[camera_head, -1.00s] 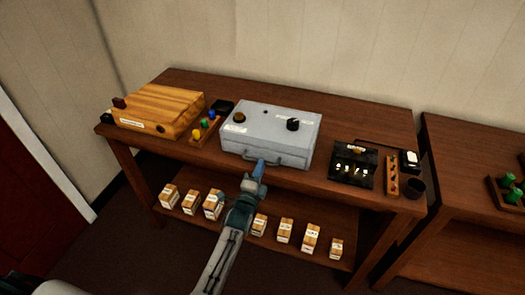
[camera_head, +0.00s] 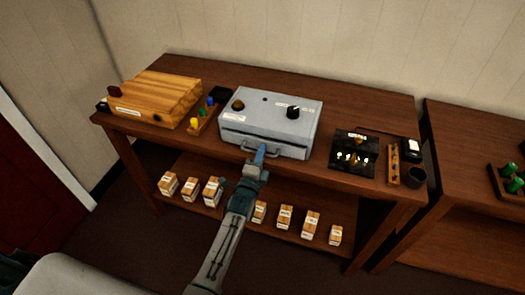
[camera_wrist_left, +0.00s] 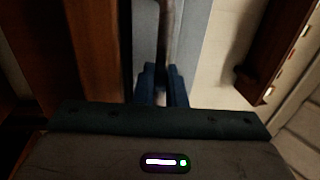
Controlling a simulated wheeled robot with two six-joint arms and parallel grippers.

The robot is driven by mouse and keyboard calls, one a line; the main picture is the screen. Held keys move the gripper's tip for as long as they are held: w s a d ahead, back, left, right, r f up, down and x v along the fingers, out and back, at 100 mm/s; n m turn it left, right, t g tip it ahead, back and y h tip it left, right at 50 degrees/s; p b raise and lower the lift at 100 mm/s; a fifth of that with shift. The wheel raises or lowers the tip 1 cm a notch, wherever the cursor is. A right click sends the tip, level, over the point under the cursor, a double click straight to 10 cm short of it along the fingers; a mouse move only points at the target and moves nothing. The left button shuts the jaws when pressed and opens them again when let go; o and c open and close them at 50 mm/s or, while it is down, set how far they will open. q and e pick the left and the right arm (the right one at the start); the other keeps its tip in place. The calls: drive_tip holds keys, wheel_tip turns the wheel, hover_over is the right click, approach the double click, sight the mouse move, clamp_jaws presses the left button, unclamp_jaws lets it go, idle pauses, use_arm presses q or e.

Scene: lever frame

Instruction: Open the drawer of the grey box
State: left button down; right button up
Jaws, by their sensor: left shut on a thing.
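The grey box (camera_head: 272,108) stands on the wooden table, with dark knobs on its top. Its drawer (camera_head: 285,149) faces me, and a dark gap shows along the drawer's upper edge, so it is slightly out. A handle (camera_head: 246,148) is on the drawer front. My left gripper (camera_head: 261,154) reaches it from below and is shut on the handle. In the left wrist view the blue fingers (camera_wrist_left: 162,84) close around the dark handle bar (camera_wrist_left: 167,35). The fingers partly hide the handle in the head view. My right gripper is not in view.
A wooden box (camera_head: 158,98) and a tray of coloured knobs (camera_head: 205,117) stand left of the grey box. Several small boxes line the lower shelf (camera_head: 275,196).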

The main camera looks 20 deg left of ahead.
use_arm(q)
drive_tip(key=s+p, duration=0.1)
drive_tip(key=s, duration=0.8)
drive_tip(key=shift+s+a, duration=0.2)
drive_tip(key=shift+s, duration=0.05)
drive_tip(key=c, duration=1.9)
unclamp_jaws()
drive_tip(key=shift+s+f, duration=0.1)
